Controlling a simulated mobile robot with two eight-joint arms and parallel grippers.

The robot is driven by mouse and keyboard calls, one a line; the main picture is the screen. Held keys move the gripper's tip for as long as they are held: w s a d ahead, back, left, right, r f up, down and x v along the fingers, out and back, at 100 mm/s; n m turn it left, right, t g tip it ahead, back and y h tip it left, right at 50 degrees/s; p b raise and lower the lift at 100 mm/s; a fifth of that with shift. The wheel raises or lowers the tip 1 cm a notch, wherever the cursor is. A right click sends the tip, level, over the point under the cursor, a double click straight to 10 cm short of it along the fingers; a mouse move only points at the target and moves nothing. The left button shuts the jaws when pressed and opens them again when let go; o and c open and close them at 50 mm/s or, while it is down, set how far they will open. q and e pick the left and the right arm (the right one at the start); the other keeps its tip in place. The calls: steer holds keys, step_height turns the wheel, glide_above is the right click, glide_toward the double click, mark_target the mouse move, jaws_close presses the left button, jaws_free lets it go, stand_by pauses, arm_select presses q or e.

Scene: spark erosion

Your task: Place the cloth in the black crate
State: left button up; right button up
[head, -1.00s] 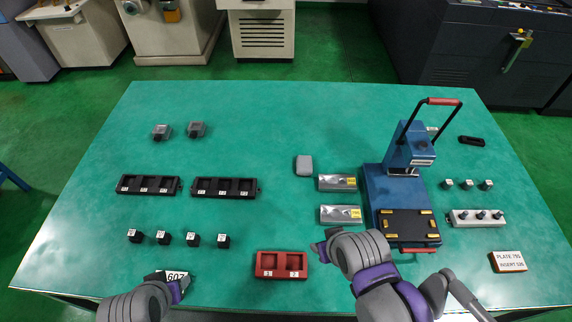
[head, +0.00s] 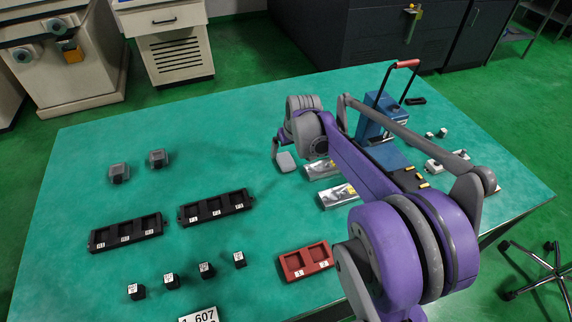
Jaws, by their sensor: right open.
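The wrist and arm hide part of the gripper. My left gripper is out of view. I cannot make out a black crate; two black compartment trays (head: 125,235) and (head: 216,208) lie on the left half of the table.
Silver blocks (head: 338,196) and a red two-pocket tray (head: 305,262) lie right of centre. A blue press (head: 372,122) stands behind my right arm. Several small black cubes (head: 170,282) are at the front left, two grey-topped pieces (head: 157,159) at the back left. The table between is clear.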

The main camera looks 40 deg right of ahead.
glide_above(286, 160)
steer(key=s, duration=0.2)
step_height(286, 160, down, 6)
steer(key=shift+a+r, duration=0.1)
steer(key=shift+a+b+x, duration=0.15)
steer(key=shift+b+x, duration=0.05)
steer(key=shift+x, duration=1.15)
steer(key=shift+a+b+x, duration=0.15)
steer(key=shift+a+x, duration=0.05)
steer(key=shift+x, duration=1.2)
steer(key=shift+s+d, duration=0.1)
steer(key=shift+c, duration=0.2)
steer(key=c, duration=1.4)
